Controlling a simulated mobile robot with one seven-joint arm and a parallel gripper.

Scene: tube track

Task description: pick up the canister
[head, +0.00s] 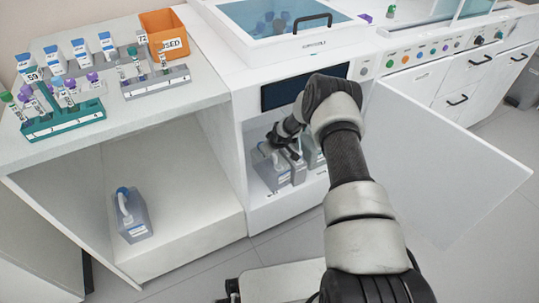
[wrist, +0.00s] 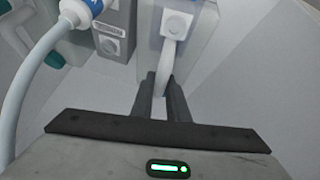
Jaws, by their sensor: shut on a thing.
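My gripper (wrist: 161,88) is shut on the pale handle of a translucent grey canister (wrist: 200,45) with a white cap. In the head view my gripper (head: 283,140) reaches through the open door of the cabinet under the machine, above several grey canisters (head: 270,168) standing side by side. My gripper and wrist partly cover them, so which one is held is hard to tell there. Another canister (head: 132,222), with a blue cap and pale handle, stands in the open shelf bay at left.
The cabinet door (head: 435,150) stands open to the right of my arm. Bay walls enclose the canisters closely. A white hose (wrist: 28,90) with a blue-banded end shows at left in the wrist view. Tube racks (head: 65,122) and an orange box (head: 163,30) are on the counter.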

